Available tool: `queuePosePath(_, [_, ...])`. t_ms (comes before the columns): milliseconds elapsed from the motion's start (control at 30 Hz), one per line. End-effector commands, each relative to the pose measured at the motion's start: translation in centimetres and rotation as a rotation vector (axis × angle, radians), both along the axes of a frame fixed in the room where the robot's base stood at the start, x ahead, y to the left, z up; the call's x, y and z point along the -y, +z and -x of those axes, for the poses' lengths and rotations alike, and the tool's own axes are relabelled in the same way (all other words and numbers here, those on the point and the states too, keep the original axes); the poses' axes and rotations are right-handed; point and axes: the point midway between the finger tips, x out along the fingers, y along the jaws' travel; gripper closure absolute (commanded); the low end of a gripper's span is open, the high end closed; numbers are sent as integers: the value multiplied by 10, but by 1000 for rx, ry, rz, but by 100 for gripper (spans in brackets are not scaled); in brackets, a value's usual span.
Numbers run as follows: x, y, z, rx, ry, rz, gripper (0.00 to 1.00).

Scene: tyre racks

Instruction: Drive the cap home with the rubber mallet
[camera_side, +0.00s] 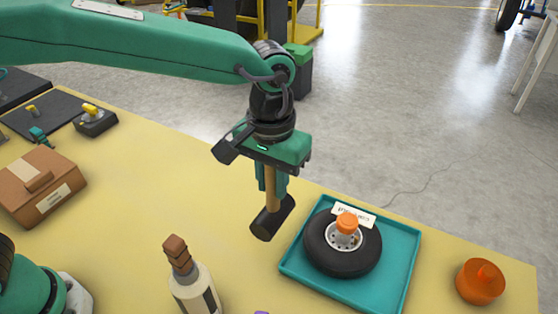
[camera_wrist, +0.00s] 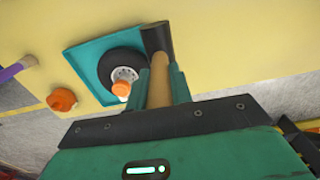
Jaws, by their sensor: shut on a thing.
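My gripper (camera_side: 271,183) is shut on the wooden handle of the rubber mallet (camera_side: 272,217), whose black head hangs down left of the teal tray. In the wrist view the gripper (camera_wrist: 162,84) holds the mallet, with its black head (camera_wrist: 157,38) beyond the fingertips. The orange cap (camera_side: 347,222) sits on the hub of a small black tyre (camera_side: 326,258), which lies flat in the tray (camera_side: 401,270). The cap also shows in the wrist view (camera_wrist: 121,89). The mallet head is apart from the cap. How deep the cap sits, I cannot tell.
A larger orange knobbed object (camera_side: 480,282) stands right of the tray. A bottle with a brown top (camera_side: 190,280) stands at the front. A cardboard box (camera_side: 40,187) and dark mats with small tools (camera_side: 95,120) lie left. The yellow table's middle is clear.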

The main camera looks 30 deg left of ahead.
Motion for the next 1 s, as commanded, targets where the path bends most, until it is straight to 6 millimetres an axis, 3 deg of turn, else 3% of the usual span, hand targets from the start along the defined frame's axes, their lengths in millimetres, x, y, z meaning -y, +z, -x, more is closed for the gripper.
queuePosePath(467, [11, 7, -9, 2, 0, 2, 100])
queuePosePath(1000, [63, 36, -50, 3, -1, 2, 100])
